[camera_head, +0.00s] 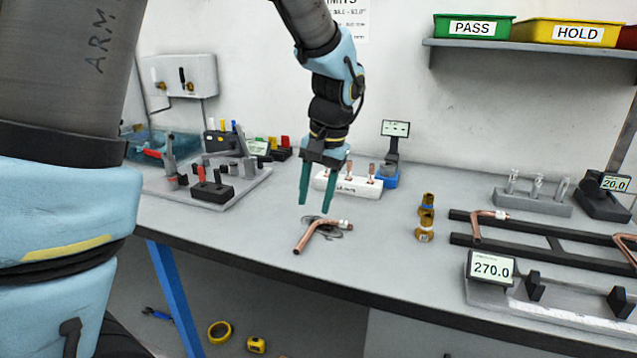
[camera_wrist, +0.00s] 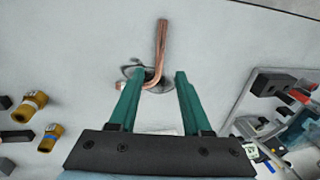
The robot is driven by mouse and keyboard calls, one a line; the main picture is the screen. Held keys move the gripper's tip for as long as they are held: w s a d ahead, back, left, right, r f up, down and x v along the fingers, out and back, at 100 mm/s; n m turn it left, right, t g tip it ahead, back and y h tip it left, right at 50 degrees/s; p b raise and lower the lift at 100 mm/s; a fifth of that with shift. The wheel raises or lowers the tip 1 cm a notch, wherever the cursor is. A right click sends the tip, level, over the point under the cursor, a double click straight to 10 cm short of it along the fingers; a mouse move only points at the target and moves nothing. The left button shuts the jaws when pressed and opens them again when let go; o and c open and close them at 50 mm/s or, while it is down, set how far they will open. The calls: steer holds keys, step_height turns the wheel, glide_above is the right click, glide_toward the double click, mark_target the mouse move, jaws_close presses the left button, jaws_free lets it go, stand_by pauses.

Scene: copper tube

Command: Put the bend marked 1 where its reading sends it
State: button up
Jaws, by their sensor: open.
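A copper bend (camera_head: 318,232) with a white band near one end lies on the bench over a dark round patch. Any number on its band is too small to read. My gripper (camera_head: 317,207) is open and empty just above and behind it, fingers pointing down. In the wrist view the bend (camera_wrist: 161,45) lies beyond and between the two open fingertips (camera_wrist: 160,74). A second bend (camera_head: 477,228) rests on dark rails at the right, and part of another (camera_head: 626,248) shows at the right edge. A display (camera_head: 492,268) reads 270.0. Green PASS (camera_head: 472,27) and yellow HOLD (camera_head: 572,32) bins stand on the shelf.
Brass fittings (camera_head: 426,215) stand right of the bend. A white block (camera_head: 350,186) with copper pieces is behind it. A tube-bending fixture (camera_head: 210,185) is at the left. A gauge (camera_head: 612,184) reads 20.0. A red bin (camera_head: 628,38) is cut off.

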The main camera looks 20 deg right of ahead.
steer(key=shift+s+d+r, duration=0.15)
steer(key=shift+r, duration=1)
steer(key=shift+s+d+r, duration=0.1)
steer(key=shift+s+r, duration=0.05)
steer(key=shift+r, duration=0.95)
